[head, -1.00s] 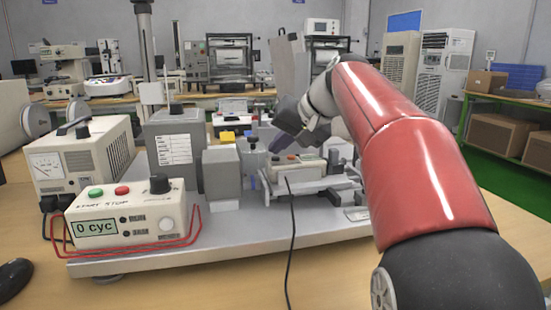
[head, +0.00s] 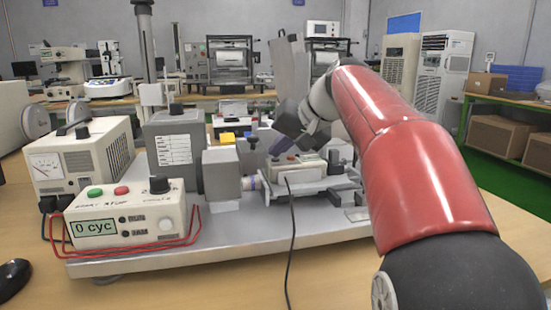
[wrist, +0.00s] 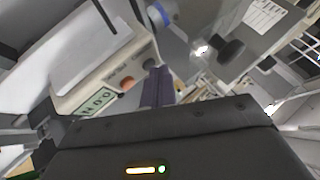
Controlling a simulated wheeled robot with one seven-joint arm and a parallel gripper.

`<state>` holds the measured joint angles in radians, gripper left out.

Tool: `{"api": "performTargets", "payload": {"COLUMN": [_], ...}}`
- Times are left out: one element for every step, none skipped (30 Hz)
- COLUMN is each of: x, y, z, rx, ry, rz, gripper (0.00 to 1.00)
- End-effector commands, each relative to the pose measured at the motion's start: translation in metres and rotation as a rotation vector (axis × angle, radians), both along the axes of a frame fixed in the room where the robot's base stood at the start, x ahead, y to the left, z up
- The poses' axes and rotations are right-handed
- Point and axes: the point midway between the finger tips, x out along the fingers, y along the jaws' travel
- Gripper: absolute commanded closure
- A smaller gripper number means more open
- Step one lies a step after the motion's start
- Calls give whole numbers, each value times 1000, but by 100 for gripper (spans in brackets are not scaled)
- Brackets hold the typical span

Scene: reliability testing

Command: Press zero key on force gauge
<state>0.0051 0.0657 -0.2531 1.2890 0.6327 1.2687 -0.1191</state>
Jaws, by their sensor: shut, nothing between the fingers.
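The force gauge (head: 300,180) is a beige box lying on the slide fixture in the middle of the bench. In the wrist view, the gauge (wrist: 92,82) shows a green display (wrist: 96,103), an orange key (wrist: 126,85) and a dark key beside it. I cannot read any key labels. My gripper (head: 274,151) is shut and empty, reaching down by the gauge's far left end. In the wrist view, the dark fingers of my gripper (wrist: 157,72) point close beside the orange key. I cannot tell whether they touch the gauge.
A control box (head: 130,218) with green and red buttons reads "0 cyc" at front left. A grey block (head: 222,173) and a tall grey housing (head: 174,155) stand left of the gauge. A black cable (head: 292,230) runs down the front.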

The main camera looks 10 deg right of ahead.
Motion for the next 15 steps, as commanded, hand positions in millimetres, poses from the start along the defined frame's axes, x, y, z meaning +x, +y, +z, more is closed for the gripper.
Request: {"api": "performTargets", "payload": {"x": [0,0,0,0,0,0,0,0,0,0,0,0,0,0,0], "y": [0,0,0,0,0,0,0,0,0,0,0,0,0,0,0], "z": [0,1,3,4,6,8,10,12,14,15,15,16,16,15,15], "rx": [0,0,0,0,0,0,0,0,0,0,0,0,0,0,0], "ry": [1,1,1,1,1,1,1,1,1,1,1,1,1,1,1], "rz": [1,1,1,1,1,1,1,1,1,1,1,1,1,1,1], "gripper": [100,100,100,100,100,100,100,100,100,100,100,100,100,100,100]}}
